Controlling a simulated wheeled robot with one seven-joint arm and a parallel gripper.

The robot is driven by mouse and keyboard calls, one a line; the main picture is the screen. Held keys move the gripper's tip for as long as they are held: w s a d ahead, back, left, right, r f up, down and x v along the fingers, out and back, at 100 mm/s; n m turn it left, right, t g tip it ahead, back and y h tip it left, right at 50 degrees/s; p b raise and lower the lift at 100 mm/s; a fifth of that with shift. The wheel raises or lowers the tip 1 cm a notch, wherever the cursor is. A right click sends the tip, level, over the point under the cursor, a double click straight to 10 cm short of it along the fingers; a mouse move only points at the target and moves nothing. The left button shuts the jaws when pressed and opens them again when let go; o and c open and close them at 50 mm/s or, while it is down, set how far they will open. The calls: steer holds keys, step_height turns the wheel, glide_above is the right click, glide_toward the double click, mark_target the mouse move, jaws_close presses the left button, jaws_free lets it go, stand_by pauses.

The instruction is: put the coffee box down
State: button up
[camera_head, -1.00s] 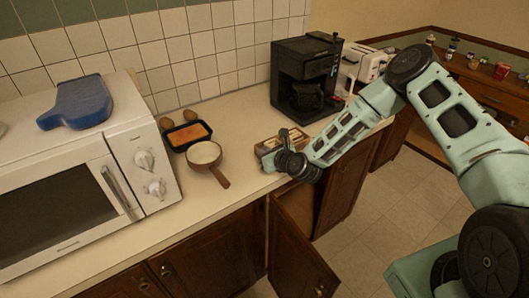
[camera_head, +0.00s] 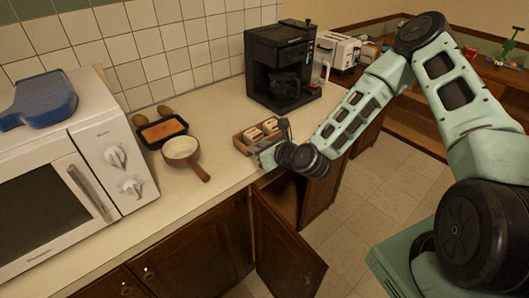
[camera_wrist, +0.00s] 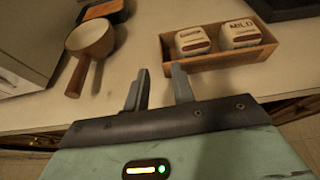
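The coffee box, a brown open tray (camera_head: 241,147), holds two light packs with dark bands and stands on the counter close to its front edge. In the wrist view the box (camera_wrist: 225,60) lies beyond and right of my fingertips; one pack reads "MILD". My gripper (camera_wrist: 158,78) is open, with two grey fingers apart and only bare counter between them. In the head view my gripper (camera_head: 270,149) is at the counter edge, just right of the box, and partly covers its right end.
A pan (camera_head: 181,148) with its handle toward the edge is left of the box, beside a dark tray (camera_head: 163,130). A black coffee machine (camera_head: 280,65) stands behind. A microwave (camera_head: 75,160) is at left. A cupboard door (camera_head: 288,245) hangs open below. Bare counter lies between pan and box.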

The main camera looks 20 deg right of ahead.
steer(key=s+a+r+n+g+y, duration=0.1)
steer(key=s+a+r+n+g, duration=0.3)
steer(key=s+n, duration=0.5)
steer(key=s+a+r+n+g, duration=0.1)
steer(key=s+a+n+g, duration=0.5)
steer(key=n, duration=0.7)
steer(key=s+r+n+g+h, duration=0.1)
steer(key=s+r+n+h, duration=0.1)
steer(key=s+r+n, duration=0.4)
steer(key=s+d+r+n+g+h, duration=0.1)
steer(key=s+r+n+h, duration=0.1)
steer(key=s+r+n, duration=0.5)
steer(key=s+n, duration=0.5)
steer(key=s, duration=0.1)
steer(key=shift+g+h, duration=0.3)
steer(key=shift+g, duration=0.1)
step_height(320, 180, down, 5)
steer(key=b, duration=0.5)
steer(key=shift+r, duration=0.2)
